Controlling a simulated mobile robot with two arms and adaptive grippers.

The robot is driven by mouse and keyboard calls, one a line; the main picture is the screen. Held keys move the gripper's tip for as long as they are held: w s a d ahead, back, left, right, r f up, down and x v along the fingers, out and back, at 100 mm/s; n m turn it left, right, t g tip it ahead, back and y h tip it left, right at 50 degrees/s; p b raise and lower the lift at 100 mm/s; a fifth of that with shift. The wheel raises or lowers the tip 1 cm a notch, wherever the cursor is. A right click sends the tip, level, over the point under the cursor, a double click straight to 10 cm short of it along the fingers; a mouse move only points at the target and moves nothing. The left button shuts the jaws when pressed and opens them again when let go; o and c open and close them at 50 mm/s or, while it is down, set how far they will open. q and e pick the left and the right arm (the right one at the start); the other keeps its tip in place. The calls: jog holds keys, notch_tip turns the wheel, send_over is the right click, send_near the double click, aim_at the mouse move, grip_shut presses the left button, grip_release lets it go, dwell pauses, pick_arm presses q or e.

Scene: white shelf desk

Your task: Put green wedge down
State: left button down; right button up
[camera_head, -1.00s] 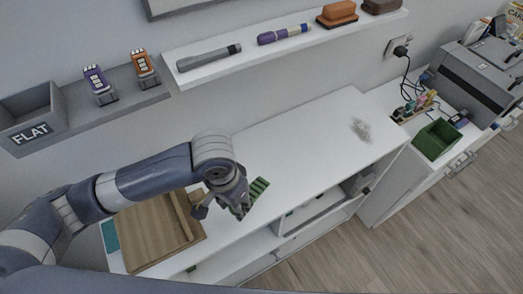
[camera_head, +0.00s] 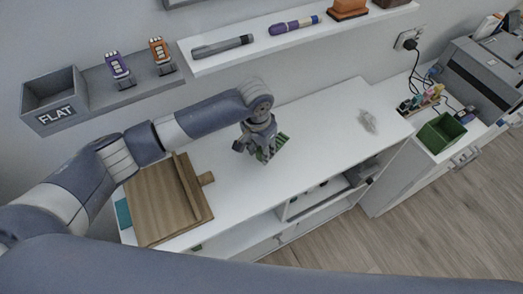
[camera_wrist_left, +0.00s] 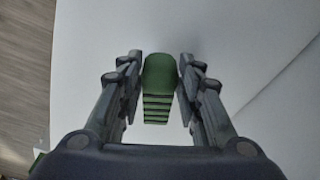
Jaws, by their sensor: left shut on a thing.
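The green wedge (camera_head: 279,146) is in my left gripper (camera_head: 262,150), over the white desk top (camera_head: 315,125). In the left wrist view the wedge (camera_wrist_left: 159,78) is between the two fingers of my left gripper (camera_wrist_left: 160,85), with its ridged part towards me. The left gripper is shut on it. In the head view the fingers partly hide the wedge. I cannot tell whether the wedge touches the desk. My right gripper is not in view.
A wooden board (camera_head: 165,205) lies on the desk's left part. A grey box marked FLAT (camera_head: 56,117) and a wall shelf (camera_head: 205,63) with several items are behind. A green bin (camera_head: 441,132) stands at right.

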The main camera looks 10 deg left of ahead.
pick_arm(q)
jog(key=shift+f, duration=0.8)
jog(key=shift+f, duration=0.15)
jog(key=c, duration=1.1)
grip_release()
jog(key=shift+r, duration=0.3)
jog(key=r+p, duration=0.7)
jog(key=p, duration=0.2)
jog(key=s+r+p, duration=0.1)
jog(key=r+p, duration=0.3)
jog(key=shift+a+r+p, duration=0.3)
jog(key=shift+a+p, duration=0.05)
jog(key=shift+p, duration=0.05)
